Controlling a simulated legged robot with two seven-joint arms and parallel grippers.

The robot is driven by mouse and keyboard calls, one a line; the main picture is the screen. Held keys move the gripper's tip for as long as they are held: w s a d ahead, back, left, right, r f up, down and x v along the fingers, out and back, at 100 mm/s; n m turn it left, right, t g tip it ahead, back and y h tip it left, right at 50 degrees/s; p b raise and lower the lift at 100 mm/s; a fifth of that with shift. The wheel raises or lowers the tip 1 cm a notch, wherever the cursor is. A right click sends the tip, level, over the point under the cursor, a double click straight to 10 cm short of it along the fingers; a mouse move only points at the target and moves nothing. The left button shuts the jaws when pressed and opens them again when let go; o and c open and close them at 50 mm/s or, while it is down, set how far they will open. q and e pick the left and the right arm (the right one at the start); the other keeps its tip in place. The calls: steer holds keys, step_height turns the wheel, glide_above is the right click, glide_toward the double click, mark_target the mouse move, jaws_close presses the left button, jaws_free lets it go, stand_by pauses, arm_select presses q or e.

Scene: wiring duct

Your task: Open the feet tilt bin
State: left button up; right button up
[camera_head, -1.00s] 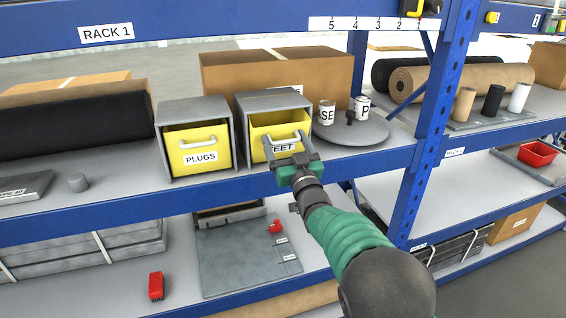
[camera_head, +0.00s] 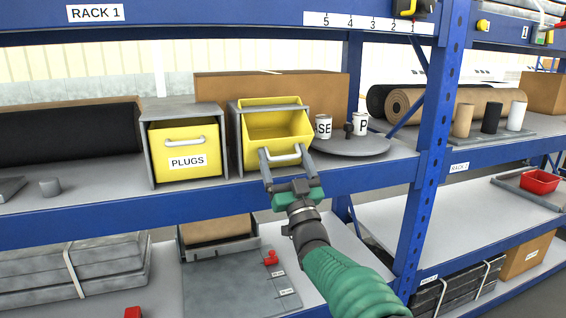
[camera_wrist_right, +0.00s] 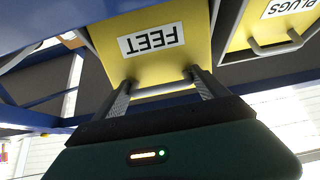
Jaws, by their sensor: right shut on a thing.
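The yellow feet bin (camera_head: 278,128) is tilted forward out of its grey housing (camera_head: 236,140), and its open top and inside show in the head view. My right gripper (camera_head: 284,166) is shut on the light handle (camera_head: 283,158) of the feet bin. In the right wrist view the FEET label (camera_wrist_right: 151,40) appears upside down on the bin front, and the handle (camera_wrist_right: 160,90) lies between the fingers of my right gripper (camera_wrist_right: 160,93). My left gripper is in neither view.
The closed yellow plugs bin (camera_head: 184,152) stands just left of the feet bin. A grey round turntable (camera_head: 345,147) with labelled cups is close on the right. A blue rack post (camera_head: 433,140) stands farther right. A cardboard box (camera_head: 225,86) is behind.

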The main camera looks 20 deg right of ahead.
steer(key=o, duration=1.9)
steer(key=shift+o, duration=0.3)
steer(key=shift+s+r, duration=0.1)
steer(key=shift+s, duration=0.1)
steer(key=shift+f, duration=0.25)
steer(key=b+v, duration=0.2)
steer(key=v, duration=1.4)
steer(key=shift+s, duration=0.3)
steer(key=shift+d+f, duration=0.1)
